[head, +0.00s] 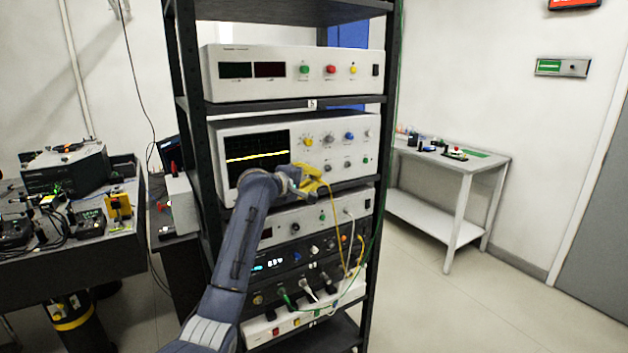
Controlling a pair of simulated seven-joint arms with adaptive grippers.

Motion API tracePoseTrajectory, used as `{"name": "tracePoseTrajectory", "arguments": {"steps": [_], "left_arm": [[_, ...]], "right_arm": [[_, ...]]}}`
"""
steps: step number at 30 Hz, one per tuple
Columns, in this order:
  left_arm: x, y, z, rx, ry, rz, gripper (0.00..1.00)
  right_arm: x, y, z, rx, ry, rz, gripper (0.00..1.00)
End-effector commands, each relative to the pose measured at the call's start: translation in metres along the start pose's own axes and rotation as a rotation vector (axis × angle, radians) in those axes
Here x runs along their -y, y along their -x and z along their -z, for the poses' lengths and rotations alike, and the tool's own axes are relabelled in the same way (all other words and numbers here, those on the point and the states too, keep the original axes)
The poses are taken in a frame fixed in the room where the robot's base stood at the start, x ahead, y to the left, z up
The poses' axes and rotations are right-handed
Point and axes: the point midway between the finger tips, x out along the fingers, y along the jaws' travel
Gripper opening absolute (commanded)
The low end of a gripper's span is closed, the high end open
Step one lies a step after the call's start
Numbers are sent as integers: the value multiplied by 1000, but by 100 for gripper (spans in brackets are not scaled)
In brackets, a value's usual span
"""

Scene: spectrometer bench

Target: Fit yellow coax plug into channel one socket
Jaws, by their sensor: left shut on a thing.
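My left gripper (309,183) is at the lower front of the oscilloscope (218,160), just right of its screen (258,148). It is shut on the yellow coax plug (312,171), which the fingers partly hide. The yellow cable (336,222) hangs from there down past the lower rack units. A row of sockets runs along the oscilloscope's lower panel. The channel one socket cannot be made out, and the gripper covers part of that area. I cannot tell whether the plug touches the panel. My right gripper is not in view.
The black rack (191,110) holds several instruments above and below the oscilloscope. Green and white cables hang at the lower units. A crowded bench (95,262) stands at left and a small white table (462,166) at right. The floor at right is clear.

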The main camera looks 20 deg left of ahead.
Motion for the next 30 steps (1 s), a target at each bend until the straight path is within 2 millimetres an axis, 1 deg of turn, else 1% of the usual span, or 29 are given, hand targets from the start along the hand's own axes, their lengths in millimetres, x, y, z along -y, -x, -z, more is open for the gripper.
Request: {"name": "tracePoseTrajectory", "arguments": {"steps": [17,30], "left_arm": [[-1,0,1,0,0,-1,0],[-1,-4,10,1,0,-1,0]], "right_arm": [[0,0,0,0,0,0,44],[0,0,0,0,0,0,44]]}}
